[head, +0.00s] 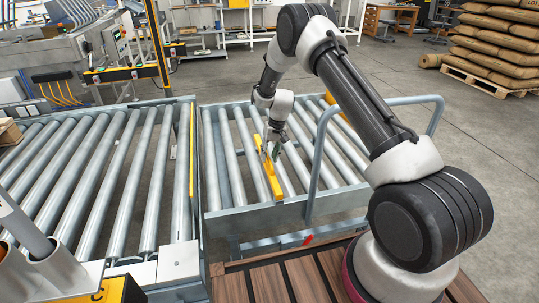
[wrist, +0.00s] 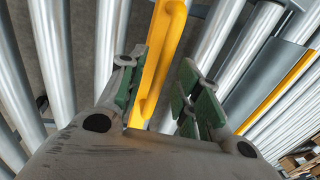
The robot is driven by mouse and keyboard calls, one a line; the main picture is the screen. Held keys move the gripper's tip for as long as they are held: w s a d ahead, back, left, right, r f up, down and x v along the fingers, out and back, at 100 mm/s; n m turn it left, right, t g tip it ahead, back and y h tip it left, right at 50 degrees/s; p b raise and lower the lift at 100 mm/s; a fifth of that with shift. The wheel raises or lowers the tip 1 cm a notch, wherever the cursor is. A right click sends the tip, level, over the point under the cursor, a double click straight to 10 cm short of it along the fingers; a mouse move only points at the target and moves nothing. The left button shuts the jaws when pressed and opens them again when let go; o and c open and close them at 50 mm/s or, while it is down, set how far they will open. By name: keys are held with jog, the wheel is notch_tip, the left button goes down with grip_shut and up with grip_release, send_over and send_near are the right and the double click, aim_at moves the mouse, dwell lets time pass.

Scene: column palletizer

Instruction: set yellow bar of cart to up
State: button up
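The cart (head: 245,218) is a blue-grey roller frame with a tubular handle, standing beside a roller conveyor in the head view. Its yellow bar (head: 271,180) runs lengthwise over the rollers; I cannot tell its exact height above them. My gripper (head: 273,150) is pointed down at the bar's middle. In the wrist view the yellow bar (wrist: 165,45) passes between the two green-padded fingers of my gripper (wrist: 160,95). The bar is close to the left finger, and a gap shows to the right finger. The gripper's palm hides the near end of the bar there.
The roller conveyor (head: 95,175) stands left of the cart, with a yellow strip (head: 192,150) along its side. The cart's tubular handle (head: 317,165) rises close to my arm. Stacked sacks on a pallet (head: 490,85) stand at the back right. Open floor lies behind the cart.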

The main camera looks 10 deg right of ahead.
grip_shut()
jog(key=shift+r, duration=0.15)
